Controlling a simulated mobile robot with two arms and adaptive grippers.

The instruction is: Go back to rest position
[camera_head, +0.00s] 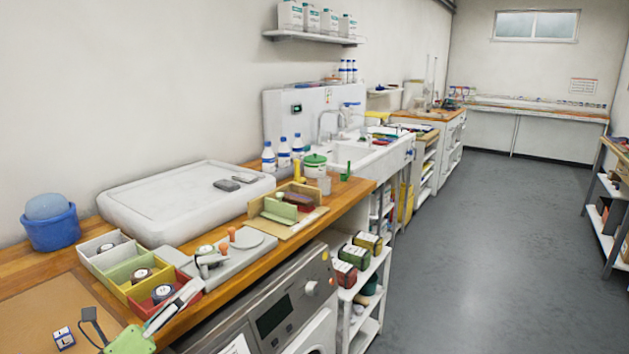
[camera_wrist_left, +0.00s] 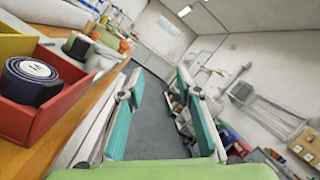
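My left gripper (camera_head: 178,304) reaches in at the lower left of the head view, by the front edge of the wooden counter and close to the red bin (camera_head: 163,291). In the left wrist view, my left gripper (camera_wrist_left: 160,84) has its two teal-padded fingers well apart, with only floor and background between them. It is open and empty. The red bin (camera_wrist_left: 45,118), with a dark round roll (camera_wrist_left: 40,80) inside, lies to the left of the fingers in that view. My right gripper is in neither view.
Yellow (camera_head: 136,290) and green bins stand beside the red one. A grey board with a small fixture (camera_head: 210,262) lies behind the gripper. A washing machine (camera_head: 290,310) stands below the counter. The grey floor (camera_head: 480,250) to the right is clear.

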